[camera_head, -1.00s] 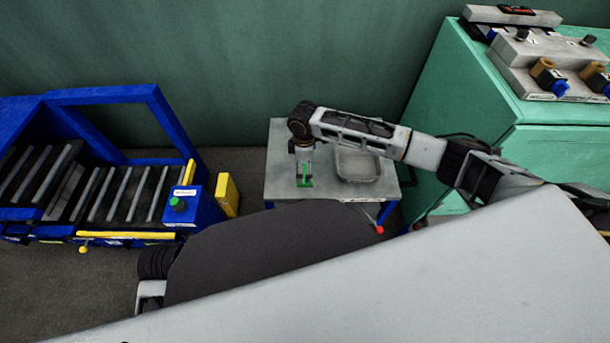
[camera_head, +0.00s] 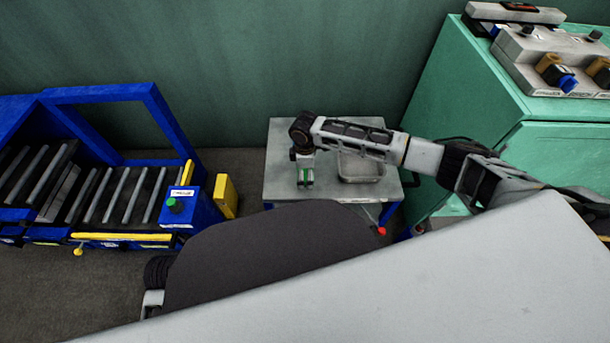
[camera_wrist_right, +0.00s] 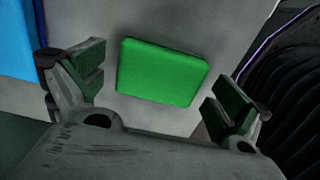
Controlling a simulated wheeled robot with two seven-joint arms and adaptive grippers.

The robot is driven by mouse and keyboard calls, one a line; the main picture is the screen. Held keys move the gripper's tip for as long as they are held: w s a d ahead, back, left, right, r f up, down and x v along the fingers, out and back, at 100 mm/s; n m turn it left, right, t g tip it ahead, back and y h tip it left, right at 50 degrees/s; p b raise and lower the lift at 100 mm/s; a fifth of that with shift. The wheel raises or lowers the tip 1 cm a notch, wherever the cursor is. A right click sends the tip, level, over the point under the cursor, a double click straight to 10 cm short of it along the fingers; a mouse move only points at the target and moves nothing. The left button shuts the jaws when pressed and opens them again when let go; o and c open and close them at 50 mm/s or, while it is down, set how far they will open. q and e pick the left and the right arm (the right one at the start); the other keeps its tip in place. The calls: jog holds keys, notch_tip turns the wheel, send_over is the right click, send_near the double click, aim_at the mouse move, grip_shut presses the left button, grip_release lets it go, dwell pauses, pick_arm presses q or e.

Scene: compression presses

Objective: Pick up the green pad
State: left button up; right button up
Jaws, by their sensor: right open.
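The green pad (camera_wrist_right: 162,72) lies on a grey surface in the right wrist view, slightly turned, with its whole face showing. In the head view only a small green patch of it (camera_head: 304,179) shows at my right gripper, which hides most of it. My right gripper (camera_wrist_right: 157,90) is open and empty. Its two green-padded fingers stand left and right of the pad, apart from it. In the head view my right gripper (camera_head: 305,172) hangs over the left part of a small grey table (camera_head: 282,140). My left gripper is not in view.
A shallow grey tray (camera_head: 361,168) sits just right of my right gripper on the table. A green cabinet (camera_head: 470,90) with a control unit stands at right.

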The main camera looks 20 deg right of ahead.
aim_at(305, 173)
jog(key=c, duration=0.7)
jog(key=shift+c, duration=0.2)
jog(key=shift+r, duration=0.2)
jog(key=shift+r+p, duration=0.35)
jog(key=shift+r, duration=0.15)
notch_tip(305, 173, up, 4)
jog(key=shift+f+p, duration=0.15)
jog(key=shift+p, duration=0.6)
notch_tip(305, 173, up, 4)
jog(key=shift+f+p, duration=0.1)
jog(key=shift+p, duration=0.6)
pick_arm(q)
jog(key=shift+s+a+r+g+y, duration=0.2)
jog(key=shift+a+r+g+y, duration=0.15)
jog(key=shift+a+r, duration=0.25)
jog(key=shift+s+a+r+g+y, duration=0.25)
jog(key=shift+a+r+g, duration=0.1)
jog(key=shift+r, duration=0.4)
pick_arm(e)
jog(key=shift+r, duration=0.6)
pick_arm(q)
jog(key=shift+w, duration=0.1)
